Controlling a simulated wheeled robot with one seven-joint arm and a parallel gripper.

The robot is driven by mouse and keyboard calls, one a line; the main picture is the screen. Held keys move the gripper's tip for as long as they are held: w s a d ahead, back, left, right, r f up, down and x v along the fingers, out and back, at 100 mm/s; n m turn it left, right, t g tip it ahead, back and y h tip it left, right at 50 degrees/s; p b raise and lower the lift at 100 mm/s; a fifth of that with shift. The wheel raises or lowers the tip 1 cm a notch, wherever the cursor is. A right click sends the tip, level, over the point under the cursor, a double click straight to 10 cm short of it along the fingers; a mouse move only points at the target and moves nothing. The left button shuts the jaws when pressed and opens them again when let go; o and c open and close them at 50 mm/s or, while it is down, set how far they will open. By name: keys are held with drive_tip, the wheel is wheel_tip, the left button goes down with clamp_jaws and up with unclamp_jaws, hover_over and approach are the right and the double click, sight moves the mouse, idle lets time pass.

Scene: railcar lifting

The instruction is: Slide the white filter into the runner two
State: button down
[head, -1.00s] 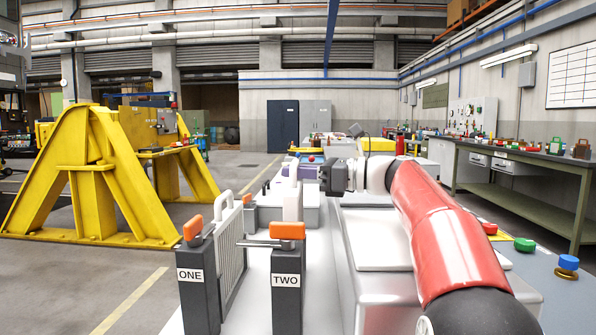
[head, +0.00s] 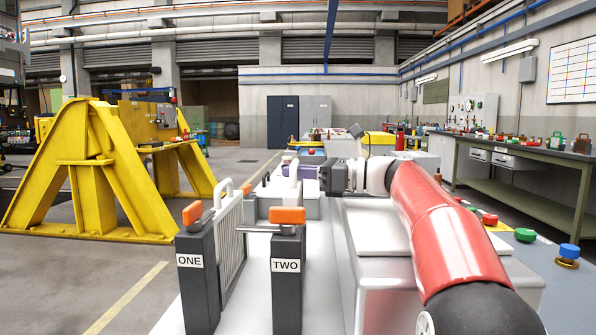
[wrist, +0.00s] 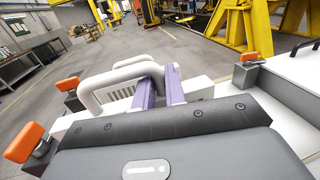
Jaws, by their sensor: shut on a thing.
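Two dark grey posts stand in front, labelled ONE (head: 190,263) and TWO (head: 286,266), each with an orange handle on top. My gripper (head: 309,173) is shut on the handle of the white filter (head: 293,190), which is upright behind post TWO. In the wrist view, the purple fingers (wrist: 160,88) close on the white handle (wrist: 98,82). The filter's lower part is hidden, so I cannot tell how far it sits in runner two. Another white pleated panel with a handle (head: 230,240) stands behind post ONE.
Orange handles (wrist: 25,142) and (wrist: 248,57) stand around the gripper in the wrist view. A white housing (head: 375,245) lies under my arm. A yellow stand (head: 85,175) is at left, and a green workbench (head: 520,165) is at right.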

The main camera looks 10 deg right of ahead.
drive_tip(key=shift+f+b, duration=0.45)
drive_tip(key=shift+f, duration=0.35)
